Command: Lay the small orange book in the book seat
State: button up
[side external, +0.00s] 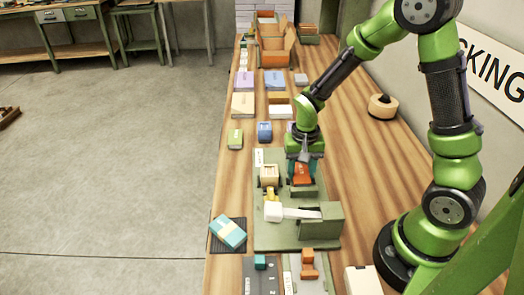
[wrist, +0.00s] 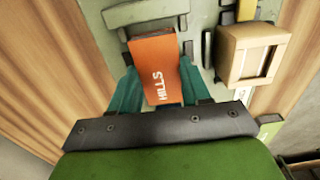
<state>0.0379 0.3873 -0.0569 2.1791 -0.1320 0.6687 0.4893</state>
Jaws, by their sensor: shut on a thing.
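The small orange book (wrist: 158,70), lettered "HILLS", is between the teal fingers of my gripper (wrist: 160,92) in the wrist view. My gripper is shut on it. In the side view the orange book (side external: 302,173) is under my gripper (side external: 303,168), above the grey-green board (side external: 262,236). A grey-green bracket (wrist: 148,12), which looks like part of the book seat, lies just past the book's far end in the wrist view. The dark-edged seat (side external: 302,190) shows just below the book in the side view. I cannot tell whether the book touches it.
A wooden crate (wrist: 252,52) stands right of the book in the wrist view, and on the board in the side view (side external: 269,176). A grey-green block with a white arm (side external: 300,213) is nearer the camera. A teal book (side external: 228,232) lies on a dark mat. Several books lie behind.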

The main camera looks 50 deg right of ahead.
aim_at(301, 172)
jog(key=shift+f, duration=0.1)
jog(key=o, duration=1)
jog(key=shift+o, duration=0.2)
notch_tip(301, 172, up, 12)
jog(key=s+a+r+n+t+y, duration=0.2)
jog(key=s+a+r+n+t, duration=0.3)
jog(key=s+r, duration=0.4)
jog(key=shift+s+a+r+t, duration=0.4)
jog(key=shift+a+r+t, duration=0.25)
jog(key=shift+r+t, duration=0.4)
jog(key=shift+f, duration=0.1)
